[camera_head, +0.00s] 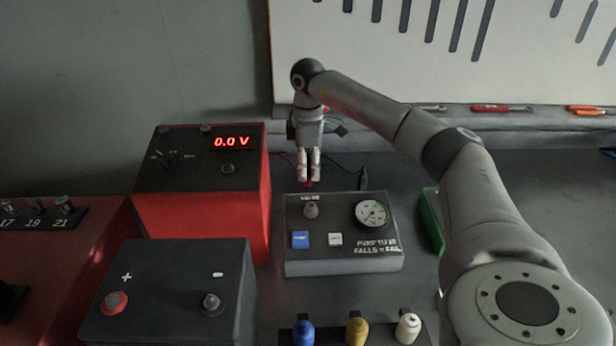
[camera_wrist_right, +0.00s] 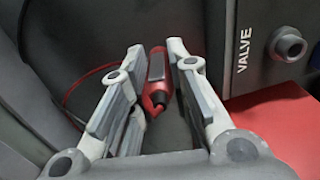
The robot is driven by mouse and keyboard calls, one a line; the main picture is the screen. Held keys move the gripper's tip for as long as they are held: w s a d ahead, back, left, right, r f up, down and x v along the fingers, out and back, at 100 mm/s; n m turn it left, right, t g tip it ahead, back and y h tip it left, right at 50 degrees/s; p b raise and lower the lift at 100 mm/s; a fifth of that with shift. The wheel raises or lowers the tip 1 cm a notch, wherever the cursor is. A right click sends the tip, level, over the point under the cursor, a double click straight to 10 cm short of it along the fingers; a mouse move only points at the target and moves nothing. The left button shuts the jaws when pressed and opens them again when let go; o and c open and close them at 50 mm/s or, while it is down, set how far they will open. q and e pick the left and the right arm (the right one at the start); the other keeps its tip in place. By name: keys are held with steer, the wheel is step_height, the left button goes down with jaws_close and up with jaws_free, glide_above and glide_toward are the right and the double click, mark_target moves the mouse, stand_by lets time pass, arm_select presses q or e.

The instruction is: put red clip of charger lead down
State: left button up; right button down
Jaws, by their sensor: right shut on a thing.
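My right gripper (camera_head: 309,178) points down just behind the valve box and is shut on the red clip (camera_head: 308,184). In the right wrist view the red clip (camera_wrist_right: 156,78) lies between the two fingers (camera_wrist_right: 160,85), with its thin red lead (camera_wrist_right: 85,78) curving away to the left. In the head view the fingers hide most of the clip, and I cannot tell whether it touches the table. The charger (camera_head: 200,220) is a red box with a dark top reading 0.0 V. My left gripper is not in view.
The valve box (camera_head: 342,266) with gauge and buttons stands just in front of the gripper. A black clip (camera_head: 362,180) lies behind it. A battery (camera_head: 170,285) with plus and minus posts is front left. Dark table (camera_head: 400,175) right of the black clip is clear.

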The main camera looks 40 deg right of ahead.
mark_target(308, 181)
steer(key=shift+w+d+f, duration=0.3)
steer(key=shift+f, duration=0.2)
steer(key=shift+w+d+f, duration=0.25)
steer(key=shift+w+f, duration=0.05)
steer(key=shift+f, duration=0.15)
step_height(308, 181, down, 3)
steer(key=shift+p, duration=0.6)
steer(key=shift+d+f, duration=0.1)
steer(key=shift+f, duration=0.1)
steer(key=shift+f, duration=0.15)
steer(key=c, duration=1.3)
jaws_free()
steer(key=shift+c, duration=0.2)
step_height(308, 181, up, 12)
steer(key=b, duration=0.1)
steer(key=shift+r+b, duration=0.25)
steer(key=shift+b, duration=0.1)
